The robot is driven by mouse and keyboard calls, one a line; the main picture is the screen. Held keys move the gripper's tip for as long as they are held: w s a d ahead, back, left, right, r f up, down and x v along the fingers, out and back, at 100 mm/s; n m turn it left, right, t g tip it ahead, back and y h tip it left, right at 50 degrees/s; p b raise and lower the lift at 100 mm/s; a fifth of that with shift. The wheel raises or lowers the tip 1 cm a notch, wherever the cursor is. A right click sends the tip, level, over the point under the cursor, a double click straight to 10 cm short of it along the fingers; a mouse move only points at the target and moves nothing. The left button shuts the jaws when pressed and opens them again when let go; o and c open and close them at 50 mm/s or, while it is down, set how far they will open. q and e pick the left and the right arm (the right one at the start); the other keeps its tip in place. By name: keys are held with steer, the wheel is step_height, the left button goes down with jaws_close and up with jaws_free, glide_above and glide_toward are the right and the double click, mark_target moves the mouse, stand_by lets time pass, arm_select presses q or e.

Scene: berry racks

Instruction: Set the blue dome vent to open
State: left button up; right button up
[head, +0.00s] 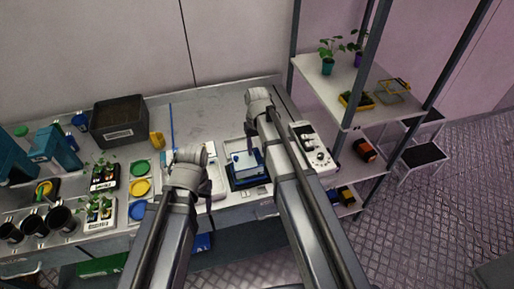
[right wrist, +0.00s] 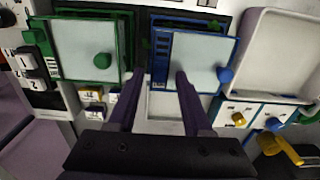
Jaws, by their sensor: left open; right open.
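The blue dome (right wrist: 190,62), a pale panel in a blue frame, has a round blue vent knob (right wrist: 225,75) at its right edge in the right wrist view. In the head view the blue dome (head: 247,171) sits at the bench's front, partly hidden by my right arm. My right gripper (right wrist: 157,76) is open and empty, its fingertips over or near the left part of the blue dome, apart from the knob. I cannot tell whether the vent is open. My left gripper (head: 206,187) is open, left of the dome near the bench edge.
A green-framed dome (right wrist: 85,50) with a green knob (right wrist: 102,60) stands beside the blue one. A pale tray (right wrist: 275,50) is at the right. A white control box (head: 313,148), dark bin (head: 118,121) and seedling pots (head: 105,174) stand on the bench.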

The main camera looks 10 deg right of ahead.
mark_target(257, 151)
arm_select(q)
steer(key=shift+r, duration=0.15)
arm_select(e)
steer(key=shift+r, duration=0.15)
step_height(257, 151, up, 8)
steer(key=p, duration=0.8)
steer(key=shift+f, duration=0.2)
arm_select(q)
step_height(257, 151, up, 8)
steer(key=shift+f, duration=0.25)
